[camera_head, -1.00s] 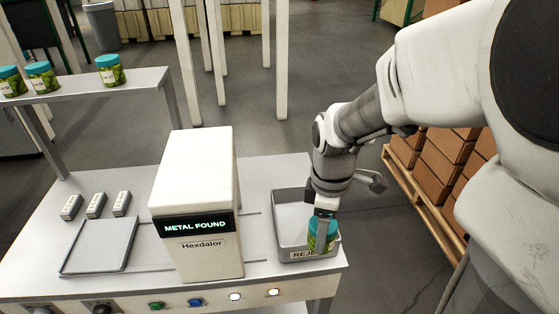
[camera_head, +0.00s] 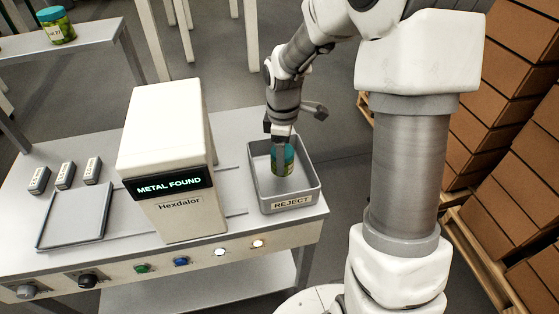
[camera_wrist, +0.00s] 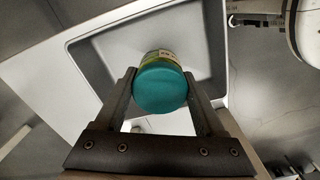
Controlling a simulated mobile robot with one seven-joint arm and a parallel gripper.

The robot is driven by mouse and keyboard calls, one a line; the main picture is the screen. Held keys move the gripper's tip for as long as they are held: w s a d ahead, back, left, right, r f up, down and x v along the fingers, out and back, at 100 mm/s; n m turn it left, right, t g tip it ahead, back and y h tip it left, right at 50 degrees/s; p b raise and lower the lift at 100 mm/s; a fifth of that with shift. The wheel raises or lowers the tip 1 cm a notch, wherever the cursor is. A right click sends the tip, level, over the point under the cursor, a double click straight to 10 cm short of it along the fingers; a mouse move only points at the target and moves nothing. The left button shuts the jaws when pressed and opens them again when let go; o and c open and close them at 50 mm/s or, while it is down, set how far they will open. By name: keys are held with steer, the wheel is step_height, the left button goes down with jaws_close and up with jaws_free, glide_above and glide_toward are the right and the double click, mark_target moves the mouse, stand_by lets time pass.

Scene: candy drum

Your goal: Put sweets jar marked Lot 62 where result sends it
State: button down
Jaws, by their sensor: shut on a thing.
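A sweets jar (camera_head: 283,163) with a teal lid and green contents is held upright by my gripper (camera_head: 283,150), inside the grey tray labelled REJECT (camera_head: 259,195). In the wrist view my gripper (camera_wrist: 161,95) has its fingers on both sides of the jar's teal lid (camera_wrist: 160,90), with the tray (camera_wrist: 92,55) around and below it. The jar's lot number cannot be read. The tester marked Hexdalor (camera_head: 160,150) shows METAL FOUND on its display (camera_head: 168,187). Whether the jar touches the tray floor is hard to tell.
Another teal-lidded jar (camera_head: 56,25) stands on a shelf (camera_head: 85,38) at the upper left. A flat grey tray (camera_head: 75,217) and several small blocks (camera_head: 65,175) lie left of the tester. Stacked brown boxes (camera_head: 515,80) stand on the right.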

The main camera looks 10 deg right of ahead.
steer(key=shift+w+f, duration=0.35)
steer(key=shift+w, duration=0.05)
steer(key=shift+f+b, duration=0.3)
steer(key=shift+f, duration=1.6)
